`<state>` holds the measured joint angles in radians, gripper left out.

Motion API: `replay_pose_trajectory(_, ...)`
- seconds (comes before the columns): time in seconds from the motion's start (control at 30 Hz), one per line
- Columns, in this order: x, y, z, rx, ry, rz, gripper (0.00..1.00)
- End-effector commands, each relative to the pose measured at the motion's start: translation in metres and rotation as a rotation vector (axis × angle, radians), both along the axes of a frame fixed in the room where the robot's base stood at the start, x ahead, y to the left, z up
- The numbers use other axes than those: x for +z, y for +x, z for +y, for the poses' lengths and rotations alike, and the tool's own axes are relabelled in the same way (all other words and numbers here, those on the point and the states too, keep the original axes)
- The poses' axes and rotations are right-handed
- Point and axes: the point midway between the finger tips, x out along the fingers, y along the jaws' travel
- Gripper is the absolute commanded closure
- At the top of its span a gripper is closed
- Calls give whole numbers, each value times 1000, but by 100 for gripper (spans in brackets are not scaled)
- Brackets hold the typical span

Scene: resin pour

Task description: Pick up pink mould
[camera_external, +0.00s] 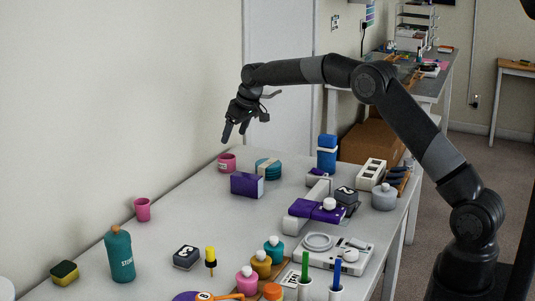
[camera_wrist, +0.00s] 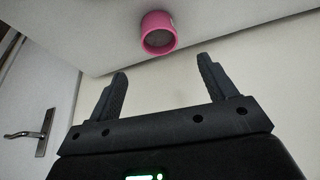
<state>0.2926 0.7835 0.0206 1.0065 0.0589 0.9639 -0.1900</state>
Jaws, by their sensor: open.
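A short, round pink mould (camera_external: 227,162) with a small pale label stands at the far end of the white table, near the wall. It shows in the wrist view as a pink cylinder (camera_wrist: 158,32) with a hollow end facing the camera, beyond the fingertips and between their directions. My gripper (camera_external: 235,134) is open and empty, raised above the table over the mould's area, apart from it. Its two spread fingers (camera_wrist: 162,67) show in the wrist view. A second pink cup-like thing (camera_external: 143,209) stands nearer, by the wall.
A purple box (camera_external: 247,185) and a teal round stack (camera_external: 268,169) stand right of the mould. A blue-and-white container (camera_external: 327,153) is farther right. A teal bottle (camera_external: 120,256), a scale (camera_external: 332,252) and several small jars fill the near table. The table between the two pink things is clear.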

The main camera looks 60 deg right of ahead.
Motion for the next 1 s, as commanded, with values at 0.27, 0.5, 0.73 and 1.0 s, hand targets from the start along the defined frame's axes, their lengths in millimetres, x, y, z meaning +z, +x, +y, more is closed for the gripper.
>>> replay_pose_trajectory(0.27,-32,12,-2,0,1,3,23)
replay_pose_trajectory(0.5,-56,22,-3,0,0,1,23)
replay_pose_trajectory(0.73,-84,29,-3,0,1,3,23)
replay_pose_trajectory(1.0,-102,38,-4,0,0,0,23)
